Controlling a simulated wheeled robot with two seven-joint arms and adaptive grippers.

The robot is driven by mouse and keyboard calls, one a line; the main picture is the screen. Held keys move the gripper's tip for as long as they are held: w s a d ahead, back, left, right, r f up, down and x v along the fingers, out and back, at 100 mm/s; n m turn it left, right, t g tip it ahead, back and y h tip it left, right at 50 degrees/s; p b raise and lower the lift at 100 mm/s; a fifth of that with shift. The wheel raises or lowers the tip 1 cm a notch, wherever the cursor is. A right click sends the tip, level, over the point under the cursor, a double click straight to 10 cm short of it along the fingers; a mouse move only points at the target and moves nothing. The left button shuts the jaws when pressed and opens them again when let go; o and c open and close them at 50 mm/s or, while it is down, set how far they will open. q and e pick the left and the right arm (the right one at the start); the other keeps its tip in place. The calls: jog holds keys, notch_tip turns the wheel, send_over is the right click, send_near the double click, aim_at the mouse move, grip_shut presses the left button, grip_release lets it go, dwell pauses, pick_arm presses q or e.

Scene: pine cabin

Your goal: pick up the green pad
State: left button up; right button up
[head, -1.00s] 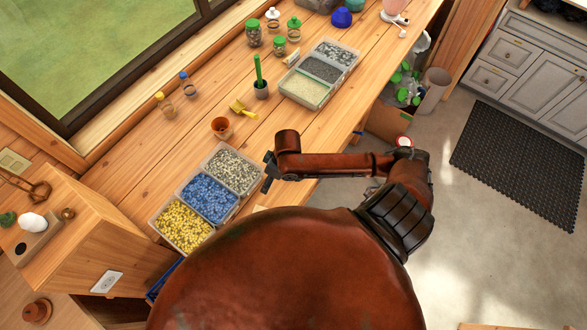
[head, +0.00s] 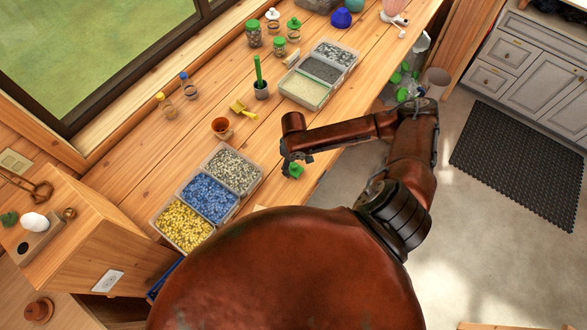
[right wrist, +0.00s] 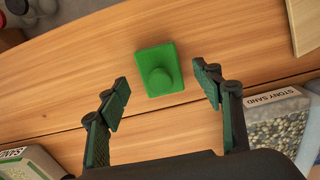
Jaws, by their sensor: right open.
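The green pad (right wrist: 158,70) lies flat on the wooden worktop in the right wrist view. In the head view, a small part of the pad (head: 295,171) shows at the bench's front edge, partly covered by my right gripper (head: 291,163). In the right wrist view my right gripper (right wrist: 162,88) is open and empty. Its two fingers stand left and right of the pad, apart from it. My left gripper is in neither view.
Bins of grey (head: 234,170), blue (head: 208,199) and yellow (head: 182,226) grains stand left of the gripper. A bin labelled "STONY SAND" (right wrist: 272,124) is close to the right finger. A terracotta pot (head: 221,127) and yellow scoop (head: 242,108) stand farther back.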

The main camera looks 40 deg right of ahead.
notch_tip(320, 180, down, 2)
jog(key=shift+f, duration=0.15)
jog(key=shift+c, duration=0.4)
jog(key=c, duration=1.2)
